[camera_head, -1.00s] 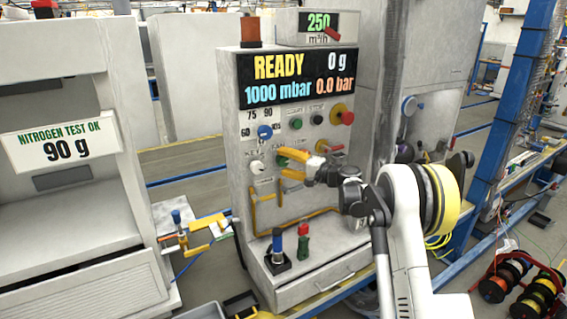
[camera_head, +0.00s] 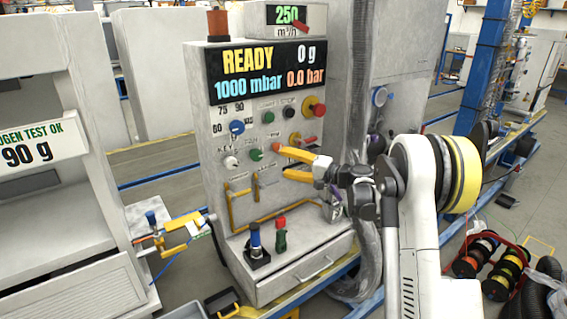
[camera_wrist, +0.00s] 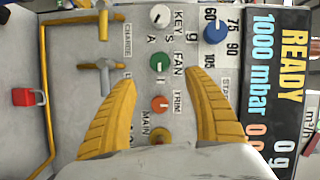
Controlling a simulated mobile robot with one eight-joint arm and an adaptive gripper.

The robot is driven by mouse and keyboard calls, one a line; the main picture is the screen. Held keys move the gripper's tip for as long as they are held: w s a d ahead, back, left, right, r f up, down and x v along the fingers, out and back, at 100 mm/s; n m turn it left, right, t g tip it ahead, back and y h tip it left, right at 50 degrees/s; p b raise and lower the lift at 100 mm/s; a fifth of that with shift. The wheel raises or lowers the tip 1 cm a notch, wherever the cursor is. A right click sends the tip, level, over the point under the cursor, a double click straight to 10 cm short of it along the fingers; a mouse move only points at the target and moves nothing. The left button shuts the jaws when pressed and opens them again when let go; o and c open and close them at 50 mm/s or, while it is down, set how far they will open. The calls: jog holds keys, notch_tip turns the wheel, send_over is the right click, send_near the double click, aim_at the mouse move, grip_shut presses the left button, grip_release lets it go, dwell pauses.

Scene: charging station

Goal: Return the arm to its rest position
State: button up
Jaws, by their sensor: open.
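My gripper (camera_head: 281,161) has two yellow fingers, spread apart with nothing between them. It is in front of the grey control panel (camera_head: 215,190), at the height of its lower knobs. My white arm (camera_head: 420,235) with a yellow-and-black joint reaches in from the right and is bent. In the wrist view my gripper (camera_wrist: 160,78) is open over the panel face. The green FAN knob (camera_wrist: 157,62) and orange TRIM knob (camera_wrist: 160,104) lie between its fingers in the picture. I cannot tell the gap between fingertips and panel.
The panel's display (camera_head: 268,73) reads READY, 0 g, 1000 mbar and 0.0 bar. A blue-handled item (camera_head: 255,240) and a red-and-green item (camera_head: 280,235) stand on the ledge below. A grey hose (camera_head: 357,110) hangs behind the arm. Cable reels (camera_head: 490,262) sit on the floor at right.

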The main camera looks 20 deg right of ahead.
jog(key=s+a+r+n+g+h, duration=0.25)
jog(key=s+a, duration=0.35)
jog(key=s, duration=0.4)
jog(key=s+a+r+n+g+h, duration=0.1)
jog(key=s+a+r+g+h, duration=0.15)
jog(key=s+a, duration=0.5)
jog(key=s+d+f+n+h, duration=0.2)
jog(key=s+f+h, duration=0.1)
jog(key=s, duration=1)
jog(key=s+d+f+n+g+h, duration=0.1)
jog(key=s+d+f+n+h, duration=0.1)
jog(key=s, duration=1.1)
jog(key=shift+s+d+f+h, duration=0.4)
jog(key=shift+d+f+h, duration=0.1)
jog(key=shift+d+f, duration=0.2)
